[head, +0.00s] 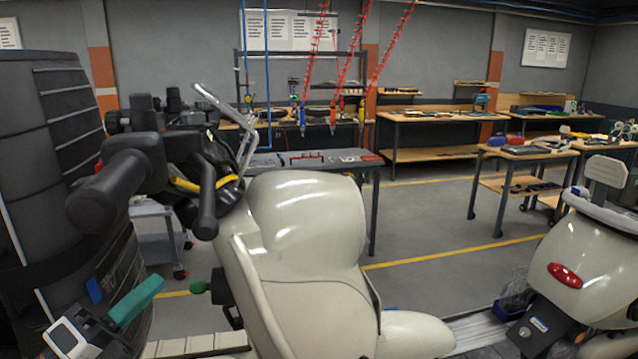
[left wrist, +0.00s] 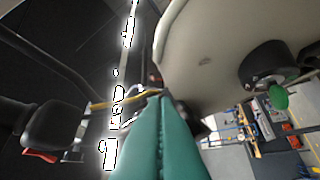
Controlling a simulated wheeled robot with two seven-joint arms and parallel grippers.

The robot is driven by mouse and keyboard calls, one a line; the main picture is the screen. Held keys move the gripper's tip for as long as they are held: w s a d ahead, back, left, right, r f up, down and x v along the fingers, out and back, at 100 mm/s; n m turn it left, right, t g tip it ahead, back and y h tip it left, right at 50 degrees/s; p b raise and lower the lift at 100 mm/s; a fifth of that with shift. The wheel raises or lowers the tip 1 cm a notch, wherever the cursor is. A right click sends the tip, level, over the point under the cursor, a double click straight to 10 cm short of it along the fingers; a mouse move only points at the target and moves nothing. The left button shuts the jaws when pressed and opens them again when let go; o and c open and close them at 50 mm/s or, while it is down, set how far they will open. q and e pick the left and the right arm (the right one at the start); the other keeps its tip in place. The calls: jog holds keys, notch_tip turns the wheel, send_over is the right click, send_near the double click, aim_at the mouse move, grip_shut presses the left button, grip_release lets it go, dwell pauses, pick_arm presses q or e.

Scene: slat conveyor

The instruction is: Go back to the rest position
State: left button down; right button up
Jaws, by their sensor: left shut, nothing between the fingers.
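My left gripper (head: 152,286) is at the lower left of the head view, with teal fingers. It is shut and empty, to the left of the cream scooter (head: 300,225). I cannot tell whether the fingertips touch anything there. My right gripper is in neither view.
The scooter's black handlebar (head: 150,165) reaches left, above my left gripper. A dark cabinet-like block (head: 45,150) stands at the far left. The slat conveyor (head: 480,332) runs underneath. A second scooter (head: 585,260) is at the right. Workbenches (head: 440,115) stand behind, with open floor between.

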pick_arm(q)
jog(key=s+a+f+n+g+y, duration=0.2)
jog(key=a+f+n+y, duration=0.2)
jog(key=f+n+y, duration=0.6)
jog(key=s+a+f+n+g+y, duration=0.1)
jog(key=a+f+n+g+y, duration=0.15)
jog(key=f+n+y, duration=0.7)
jog(key=s+d+f+n+g+h, duration=0.3)
jog(key=s+d+f+n+g, duration=0.15)
jog(key=s+f, duration=0.45)
jog(key=s+d+f+n+g+h, duration=0.4)
jog(key=s+d+f+g, duration=0.1)
jog(key=s+f, duration=0.35)
notch_tip(320, 180, down, 27)
jog(key=g+b, duration=0.2)
jog(key=s+a+f+b, duration=0.1)
jog(key=s+a+f, duration=0.2)
jog(key=s+f, duration=1.4)
jog(key=shift+a+f+g, duration=0.2)
jog(key=shift+f+g, duration=0.2)
jog(key=shift+f, duration=0.15)
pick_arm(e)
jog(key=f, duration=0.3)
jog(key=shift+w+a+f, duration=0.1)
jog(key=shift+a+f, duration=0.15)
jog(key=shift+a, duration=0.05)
pick_arm(q)
jog(key=shift+y, duration=0.25)
